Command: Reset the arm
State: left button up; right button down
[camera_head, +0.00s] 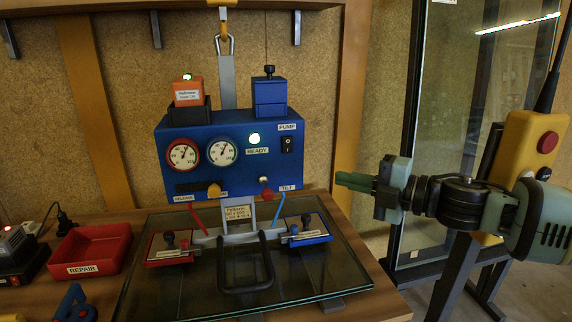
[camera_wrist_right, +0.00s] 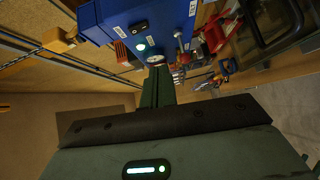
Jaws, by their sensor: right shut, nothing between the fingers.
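My right gripper (camera_head: 352,181) comes in from the right in the head view, with its fingers pointing left. Its green fingers are closed together and empty. It hangs in the air to the right of the blue control box (camera_head: 230,158), apart from it. In the right wrist view the shut fingers (camera_wrist_right: 158,82) show at the centre, with the blue box (camera_wrist_right: 142,20) beyond them. My left gripper is not in either view.
A glass pane (camera_head: 180,283) with a black handle and red and blue suction pads lies on the wooden table (camera_head: 360,308). A red repair tray (camera_head: 93,248) sits at left. A tall glass frame (camera_head: 400,150) stands behind my right arm. A yellow pendant (camera_head: 528,140) is at far right.

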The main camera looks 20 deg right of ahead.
jog(key=s+a+f+m+h, duration=0.15)
jog(key=f+m, duration=0.25)
jog(key=f, duration=0.6)
jog(key=s+a+f+m+h, duration=0.1)
jog(key=s+f+m, duration=0.25)
jog(key=f, duration=0.65)
jog(key=s+a+f+m+h, duration=0.1)
jog(key=s+f+m+h, duration=0.1)
jog(key=f+m, duration=0.5)
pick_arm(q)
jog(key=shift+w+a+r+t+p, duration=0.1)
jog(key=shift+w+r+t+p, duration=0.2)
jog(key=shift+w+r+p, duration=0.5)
pick_arm(e)
jog(key=s+a+f+m+g+h, duration=0.1)
jog(key=s+a+f+m+g, duration=0.2)
jog(key=s+f, duration=0.8)
jog(key=s+a+f+m+g+h, duration=0.2)
jog(key=s+a+f+m, duration=0.2)
jog(key=s+a+f, duration=0.3)
jog(key=s+f, duration=0.4)
jog(key=s, duration=0.1)
jog(key=shift+s+a+f+g, duration=0.15)
jog(key=shift+s+f+g, duration=0.05)
jog(key=shift+s+g, duration=0.2)
